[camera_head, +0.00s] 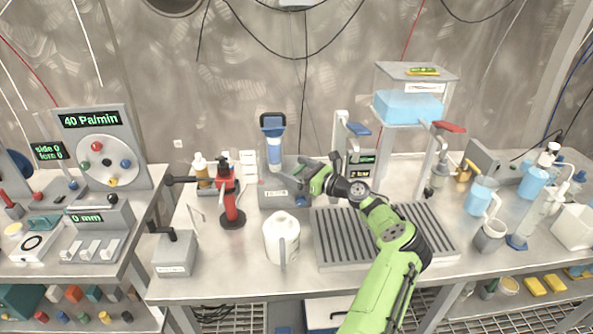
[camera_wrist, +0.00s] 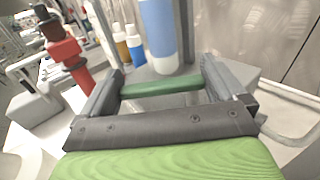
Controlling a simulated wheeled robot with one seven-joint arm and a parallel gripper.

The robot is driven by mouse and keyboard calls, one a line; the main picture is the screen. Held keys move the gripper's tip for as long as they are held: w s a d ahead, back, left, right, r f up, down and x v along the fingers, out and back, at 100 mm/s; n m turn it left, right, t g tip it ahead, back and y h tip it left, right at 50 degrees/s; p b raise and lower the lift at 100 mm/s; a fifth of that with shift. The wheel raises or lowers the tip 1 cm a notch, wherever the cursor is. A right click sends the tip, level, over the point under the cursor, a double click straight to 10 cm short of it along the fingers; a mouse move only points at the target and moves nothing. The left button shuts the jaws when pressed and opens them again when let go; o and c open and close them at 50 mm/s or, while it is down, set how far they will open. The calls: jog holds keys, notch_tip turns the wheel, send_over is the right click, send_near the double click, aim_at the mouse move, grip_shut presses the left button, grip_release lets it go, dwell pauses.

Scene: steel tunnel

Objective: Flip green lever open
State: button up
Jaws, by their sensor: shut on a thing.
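The green lever (camera_wrist: 160,88) shows in the wrist view as a short green bar lying across between my two fingers. My gripper (camera_wrist: 163,78) is shut on it, with one dark finger at each end. In the head view my gripper (camera_head: 303,172) reaches left to the grey stand (camera_head: 278,194) with the blue filter column (camera_head: 273,150). I cannot make out the lever there, as my gripper covers that spot. The column also shows in the wrist view (camera_wrist: 160,35), just beyond the lever.
A red hand pump (camera_head: 230,200) stands left of the stand, and a white jug (camera_head: 281,238) stands in front. A ribbed drain tray (camera_head: 345,250) lies under my arm. A tank of blue liquid (camera_head: 408,106) with blue and red levers stands to the right.

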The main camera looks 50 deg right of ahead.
aim_at(297, 169)
jog(key=o, duration=1.1)
notch_tip(297, 169, up, 10)
jog(key=p, duration=0.2)
jog(key=shift+p, duration=0.35)
jog(key=shift+c, duration=0.3)
